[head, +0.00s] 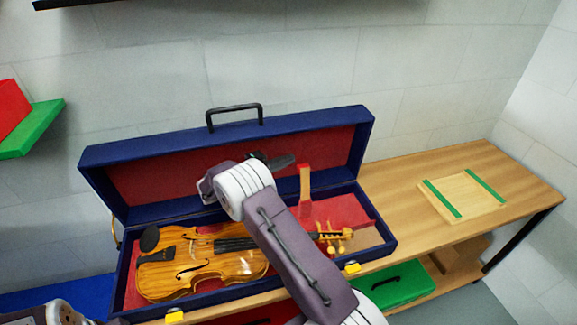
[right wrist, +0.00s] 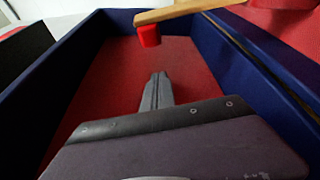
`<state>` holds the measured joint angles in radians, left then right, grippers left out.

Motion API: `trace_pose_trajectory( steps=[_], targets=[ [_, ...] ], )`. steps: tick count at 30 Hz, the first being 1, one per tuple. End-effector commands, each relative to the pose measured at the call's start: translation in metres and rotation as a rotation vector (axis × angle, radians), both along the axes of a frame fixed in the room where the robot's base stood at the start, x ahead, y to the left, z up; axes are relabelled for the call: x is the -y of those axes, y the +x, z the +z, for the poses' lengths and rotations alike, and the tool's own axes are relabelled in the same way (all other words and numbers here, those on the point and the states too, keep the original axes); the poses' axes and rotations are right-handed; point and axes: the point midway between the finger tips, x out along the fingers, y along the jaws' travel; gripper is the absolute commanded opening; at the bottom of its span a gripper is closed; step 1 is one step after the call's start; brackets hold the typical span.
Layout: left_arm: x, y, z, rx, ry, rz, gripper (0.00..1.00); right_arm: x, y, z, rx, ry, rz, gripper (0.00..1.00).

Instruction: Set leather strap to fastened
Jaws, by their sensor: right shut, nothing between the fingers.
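An open blue violin case (head: 225,130) with red lining stands on the bench. A violin (head: 200,260) lies in it, its neck partly hidden behind my right arm. My left gripper is out of view.
The raised lid is behind my right gripper. Two yellow latches (head: 352,268) are on the case's front edge. A wooden board with green strips (head: 463,195) lies on the bench's clear right side. A green case (head: 385,287) is on the shelf below.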

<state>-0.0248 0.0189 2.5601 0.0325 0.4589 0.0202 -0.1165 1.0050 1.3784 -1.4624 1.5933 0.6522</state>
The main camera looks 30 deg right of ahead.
Motion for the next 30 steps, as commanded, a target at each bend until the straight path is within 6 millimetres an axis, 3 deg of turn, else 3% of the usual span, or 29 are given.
trace_pose_trajectory(
  steps=[3,9,21,30],
  targets=[
    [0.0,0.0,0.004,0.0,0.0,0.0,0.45,-0.01,-0.019,0.006,-0.003,-0.001,0.005,0.0],
    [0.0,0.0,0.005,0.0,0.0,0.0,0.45,-0.014,-0.034,0.007,-0.001,-0.001,0.003,0.0],
    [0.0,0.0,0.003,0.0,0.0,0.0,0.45,-0.015,-0.035,0.007,0.003,-0.002,0.002,0.0],
    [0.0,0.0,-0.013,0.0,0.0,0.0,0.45,-0.014,-0.033,0.008,0.074,-0.024,0.003,0.0]
  ],
)
